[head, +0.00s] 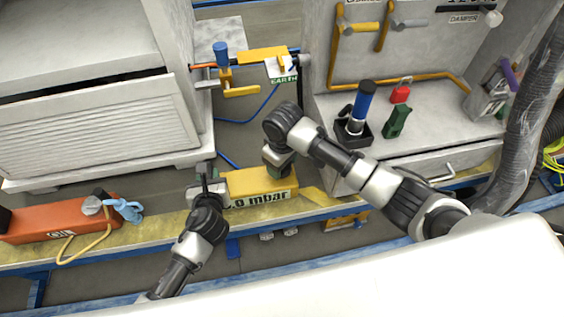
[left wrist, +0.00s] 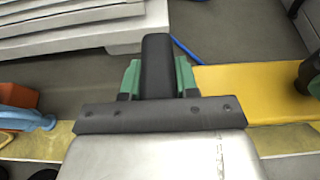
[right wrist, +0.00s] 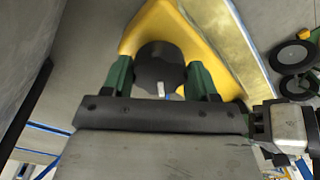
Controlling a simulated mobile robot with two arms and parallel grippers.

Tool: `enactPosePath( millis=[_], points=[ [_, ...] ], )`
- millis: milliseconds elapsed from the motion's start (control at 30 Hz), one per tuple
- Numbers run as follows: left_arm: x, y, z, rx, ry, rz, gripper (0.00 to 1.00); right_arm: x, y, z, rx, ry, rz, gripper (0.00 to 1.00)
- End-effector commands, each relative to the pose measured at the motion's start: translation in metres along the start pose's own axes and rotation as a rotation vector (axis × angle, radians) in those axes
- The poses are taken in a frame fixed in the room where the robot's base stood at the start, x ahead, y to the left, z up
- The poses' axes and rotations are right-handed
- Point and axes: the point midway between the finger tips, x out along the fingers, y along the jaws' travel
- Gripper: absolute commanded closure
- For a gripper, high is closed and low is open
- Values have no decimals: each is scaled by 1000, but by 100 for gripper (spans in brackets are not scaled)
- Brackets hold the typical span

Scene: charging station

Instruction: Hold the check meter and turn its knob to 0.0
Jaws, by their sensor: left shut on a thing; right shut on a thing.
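The check meter (head: 262,183) is a yellow box at the bench's front edge, its front label reading in part "0 mbar". My left gripper (head: 206,180) is at its left end. In the left wrist view its green fingers (left wrist: 158,80) are shut on a black upright handle (left wrist: 157,62), with the yellow body (left wrist: 240,85) to the right. My right gripper (head: 279,164) reaches down onto the meter's right part. In the right wrist view its fingers (right wrist: 161,82) are shut on the round black knob (right wrist: 158,62), which bears a white mark. The label's left part is hidden by my left gripper.
An orange box (head: 45,222) with a blue clip (head: 124,209) lies to the left. Behind are a yellow clamp bar (head: 250,57) and a louvred cabinet (head: 90,125). A blue-handled tool (head: 363,100), a red padlock (head: 401,90) and a green block (head: 396,122) stand at right.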

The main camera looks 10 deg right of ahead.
Motion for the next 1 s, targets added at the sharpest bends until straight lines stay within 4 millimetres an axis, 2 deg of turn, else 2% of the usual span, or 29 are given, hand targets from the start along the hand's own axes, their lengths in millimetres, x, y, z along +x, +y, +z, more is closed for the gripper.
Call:
enactPosePath(
  millis=[400, 900, 933, 1000],
  points=[
    [0, 0, -2, 1, 4, 1, 89, -1, 0, -1, -169, 2, -5, 65],
    [0, 0, -2, 2, 4, 1, 89, -1, 0, -1, -186, 2, -6, 65],
    [0, 0, -2, 2, 4, 1, 89, -1, 0, -1, -186, 2, -6, 40],
    [0, 0, -2, 1, 4, 1, 89, -1, 0, -1, -186, 2, -6, 29]
  ],
)
